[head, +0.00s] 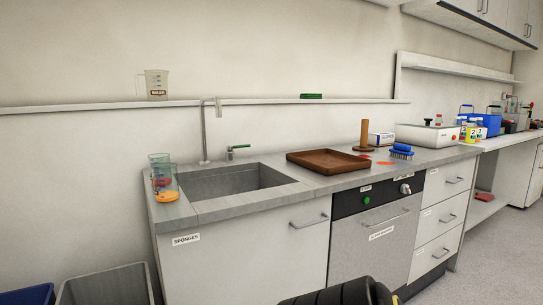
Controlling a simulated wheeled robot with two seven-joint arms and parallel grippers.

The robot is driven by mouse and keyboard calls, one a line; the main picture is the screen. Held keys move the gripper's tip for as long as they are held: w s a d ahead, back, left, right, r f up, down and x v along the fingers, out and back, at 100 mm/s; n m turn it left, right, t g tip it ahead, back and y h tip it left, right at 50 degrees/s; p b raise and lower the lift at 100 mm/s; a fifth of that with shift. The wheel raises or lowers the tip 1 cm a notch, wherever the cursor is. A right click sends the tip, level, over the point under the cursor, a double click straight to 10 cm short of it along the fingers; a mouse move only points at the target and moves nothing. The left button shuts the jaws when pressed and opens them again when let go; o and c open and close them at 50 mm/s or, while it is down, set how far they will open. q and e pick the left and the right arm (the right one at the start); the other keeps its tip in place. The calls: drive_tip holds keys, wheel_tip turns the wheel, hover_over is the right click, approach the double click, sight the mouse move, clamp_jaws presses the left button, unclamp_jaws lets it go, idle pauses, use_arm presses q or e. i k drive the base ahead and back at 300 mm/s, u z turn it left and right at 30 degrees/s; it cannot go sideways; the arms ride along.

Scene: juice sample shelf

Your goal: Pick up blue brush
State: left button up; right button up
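The blue brush (401,151) lies on the grey counter, right of the brown tray and near the red-orange patches. Its bristles seem to face down; it is small in view, so details are hard to tell. Neither of my grippers shows in the head view, and nothing is touching the brush.
A brown tray (291,156) and an upright brown cylinder (365,135) stand left of the brush. Behind are a white box (381,139) and a white device (427,134). A sink (235,181) and beakers (162,176) are further left. Cabinets (375,245) front the counter.

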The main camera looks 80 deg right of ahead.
sight(399, 151)
drive_tip(key=z, duration=3.4)
